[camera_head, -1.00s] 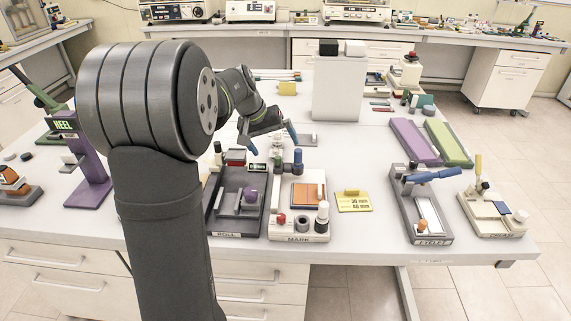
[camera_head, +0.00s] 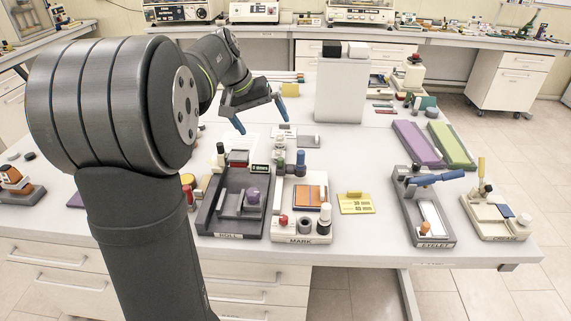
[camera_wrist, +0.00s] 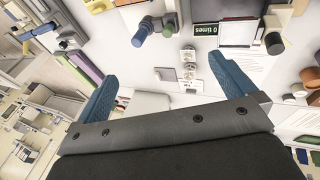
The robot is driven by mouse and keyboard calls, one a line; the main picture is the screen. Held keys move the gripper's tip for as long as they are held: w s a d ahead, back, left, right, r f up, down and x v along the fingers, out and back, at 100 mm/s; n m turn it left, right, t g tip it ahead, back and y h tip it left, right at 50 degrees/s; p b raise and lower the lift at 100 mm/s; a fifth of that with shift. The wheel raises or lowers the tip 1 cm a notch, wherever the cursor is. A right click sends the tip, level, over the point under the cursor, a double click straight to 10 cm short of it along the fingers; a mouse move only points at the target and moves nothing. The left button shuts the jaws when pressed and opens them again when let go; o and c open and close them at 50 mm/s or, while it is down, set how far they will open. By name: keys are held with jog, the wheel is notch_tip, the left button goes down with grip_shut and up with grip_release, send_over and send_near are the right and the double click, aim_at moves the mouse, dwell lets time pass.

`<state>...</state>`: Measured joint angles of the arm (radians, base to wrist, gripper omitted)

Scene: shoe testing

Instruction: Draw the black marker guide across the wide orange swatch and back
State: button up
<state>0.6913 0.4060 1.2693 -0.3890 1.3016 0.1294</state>
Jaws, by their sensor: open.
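The orange swatch area (camera_head: 308,196) lies on the white MARK board (camera_head: 277,235), with a thin line dividing off a narrower strip at its right. My gripper (camera_head: 260,116) is open and empty, above the table behind the board. In the wrist view its blue fingers (camera_wrist: 161,57) are spread, with nothing between them.
The dark ROLL tray (camera_head: 209,222) adjoins the board at left. A yellow card (camera_head: 355,205) lies at right, then the EYELET station (camera_head: 432,240). A tall white box (camera_head: 341,90) stands behind.

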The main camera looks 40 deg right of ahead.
jog(key=shift+a+r, duration=0.15)
jog(key=shift+r, duration=0.1)
jog(key=c, duration=1.3)
jog(key=m+t, duration=0.1)
jog(key=m, duration=0.8)
send_near(280, 159)
jog(key=x, duration=0.8)
jog(key=shift+f, duration=0.25)
